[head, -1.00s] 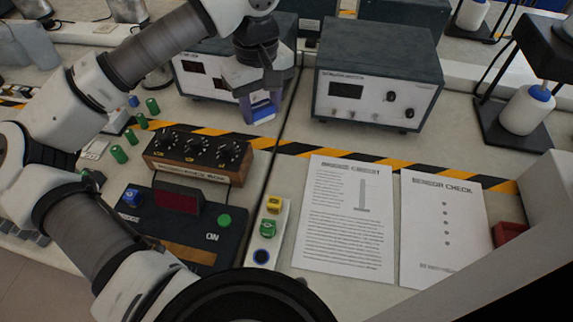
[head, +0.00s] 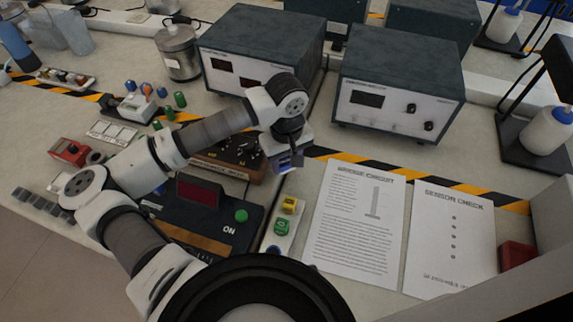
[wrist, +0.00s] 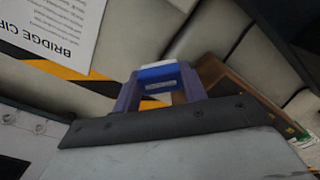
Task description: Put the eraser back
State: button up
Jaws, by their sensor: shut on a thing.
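My gripper (head: 284,163) is over the bench, near the striped tape and the right end of the brown dial box. Its two purple fingers are shut on a blue and white eraser, which shows clearly in the wrist view (wrist: 158,77). The eraser's blue face with a small pale label looks toward the wrist camera. In the head view the eraser is mostly hidden by my gripper. It seems held above the bench; the exact height is unclear.
A narrow white tray (head: 276,243) with a yellow and a green block lies below my gripper. Right of it are two printed sheets (head: 352,235) (head: 452,240). The brown dial box (head: 232,160) and a black ON display unit (head: 215,225) lie left. Grey instruments (head: 400,85) stand behind.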

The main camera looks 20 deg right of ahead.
aim_at(287, 169)
notch_tip(287, 169, down, 3)
jog(key=shift+f+p, duration=0.1)
jog(key=shift+p, duration=0.25)
jog(key=shift+f+b, duration=0.2)
jog(key=shift+b, duration=0.2)
jog(key=o, duration=0.9)
jog(key=shift+o, duration=0.2)
jog(key=shift+r, duration=0.1)
jog(key=shift+r+p, duration=0.2)
jog(key=shift+p, duration=0.25)
notch_tip(287, 169, up, 12)
jog(key=b, duration=0.3)
jog(key=shift+f, duration=0.1)
